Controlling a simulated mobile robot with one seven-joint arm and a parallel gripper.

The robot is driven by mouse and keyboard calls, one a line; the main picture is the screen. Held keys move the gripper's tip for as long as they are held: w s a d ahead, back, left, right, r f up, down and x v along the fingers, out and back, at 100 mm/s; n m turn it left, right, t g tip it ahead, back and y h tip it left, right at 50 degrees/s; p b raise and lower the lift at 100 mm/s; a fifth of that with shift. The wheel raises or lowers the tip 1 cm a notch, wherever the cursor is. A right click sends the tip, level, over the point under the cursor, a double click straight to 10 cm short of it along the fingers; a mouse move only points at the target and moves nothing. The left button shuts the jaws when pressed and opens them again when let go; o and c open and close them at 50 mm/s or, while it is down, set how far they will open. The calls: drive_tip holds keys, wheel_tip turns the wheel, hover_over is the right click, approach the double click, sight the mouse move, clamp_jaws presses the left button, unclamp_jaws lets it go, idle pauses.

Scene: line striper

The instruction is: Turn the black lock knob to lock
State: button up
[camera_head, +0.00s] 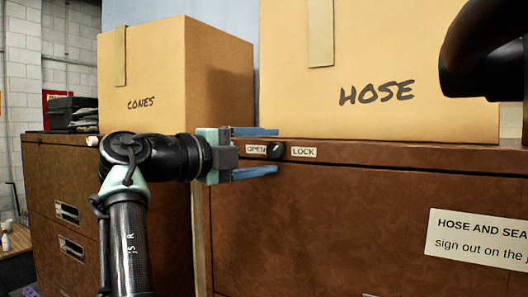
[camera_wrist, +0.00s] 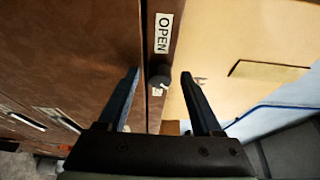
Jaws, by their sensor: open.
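The black lock knob (camera_head: 275,151) sits on the top front strip of the brown cabinet, between an OPEN label (camera_head: 256,149) on its left and a LOCK label (camera_head: 303,152) on its right. A light mark shows on the knob's face. My gripper (camera_head: 277,151) is open, one blue finger above the knob's level and one below, with the tips close to it. In the wrist view the knob (camera_wrist: 159,77) lies between the two fingers (camera_wrist: 160,74), with no finger visibly touching it. The OPEN label (camera_wrist: 163,33) also shows there; the other label is mostly hidden.
A HOSE box (camera_head: 380,95) and a CONES box (camera_head: 150,85) stand on top of the brown cabinets (camera_head: 330,220). A paper sign (camera_head: 478,238) is on the cabinet front at the right. A black curved object (camera_head: 490,50) fills the upper right corner.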

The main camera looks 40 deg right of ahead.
drive_tip(key=a+b, duration=0.5)
drive_tip(key=a, duration=0.8)
drive_tip(key=w+a+f+n+t+y+b, duration=0.2)
drive_tip(key=w+a+f+n+t+y, duration=0.55)
drive_tip(key=n+t, duration=0.95)
drive_tip(key=s+a+r+n+t+y, duration=0.2)
drive_tip(key=s+a+n+t+y, duration=0.3)
drive_tip(key=s+a+n, duration=0.2)
drive_tip(key=s+a+r+n+t+y+b, duration=0.1)
drive_tip(key=s+a+n+t+y, duration=0.4)
drive_tip(key=s+n, duration=0.7)
drive_tip(key=s+a+r, duration=0.1)
drive_tip(key=s+a, duration=0.1)
drive_tip(key=s, duration=0.1)
drive_tip(key=shift+s, duration=0.15)
